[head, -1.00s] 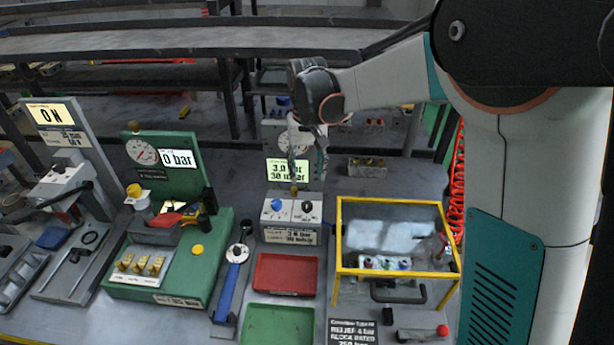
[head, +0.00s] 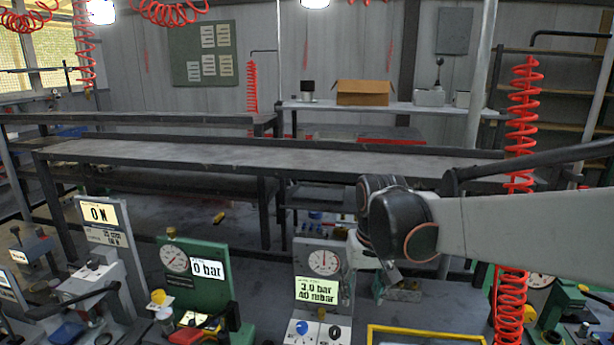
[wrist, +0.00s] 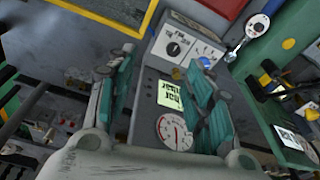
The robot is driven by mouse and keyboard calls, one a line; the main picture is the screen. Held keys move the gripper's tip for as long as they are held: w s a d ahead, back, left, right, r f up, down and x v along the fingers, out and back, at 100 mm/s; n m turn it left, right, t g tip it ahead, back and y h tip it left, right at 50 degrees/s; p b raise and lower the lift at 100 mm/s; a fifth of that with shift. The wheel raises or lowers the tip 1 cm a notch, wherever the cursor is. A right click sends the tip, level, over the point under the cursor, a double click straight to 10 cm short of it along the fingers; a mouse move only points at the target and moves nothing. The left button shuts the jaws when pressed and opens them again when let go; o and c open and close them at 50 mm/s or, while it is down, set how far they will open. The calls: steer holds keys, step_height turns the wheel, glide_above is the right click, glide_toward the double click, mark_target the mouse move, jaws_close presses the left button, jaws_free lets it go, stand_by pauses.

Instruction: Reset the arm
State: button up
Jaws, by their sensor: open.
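My arm (head: 540,222) reaches in from the right in the head view, with its dark wrist joint (head: 400,225) near the picture's middle. My gripper (head: 388,274) hangs below that joint, mostly hidden, just right of the grey gauge panel (head: 319,258). In the wrist view my gripper (wrist: 160,66) has its two teal-padded fingers spread apart with nothing held between them. The gauge panel, with its dial and lit display, shows beyond and between the fingers there.
A green panel (head: 190,290) reading 0 bar and a grey ON panel (head: 100,220) stand at left. A yellow-framed case (head: 425,334) is at the lower edge. Red coiled hoses (head: 522,120) hang at right. Long dark benches (head: 280,158) lie behind, with open air above.

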steer(key=s+d+t, duration=0.2)
steer(key=s+d, duration=0.2)
steer(key=s, duration=0.5)
steer(key=s+d+r+t, duration=0.1)
steer(key=s+d+t, duration=0.2)
steer(key=s, duration=0.7)
steer(key=shift+d, duration=0.55)
steer(key=shift+r, duration=0.1)
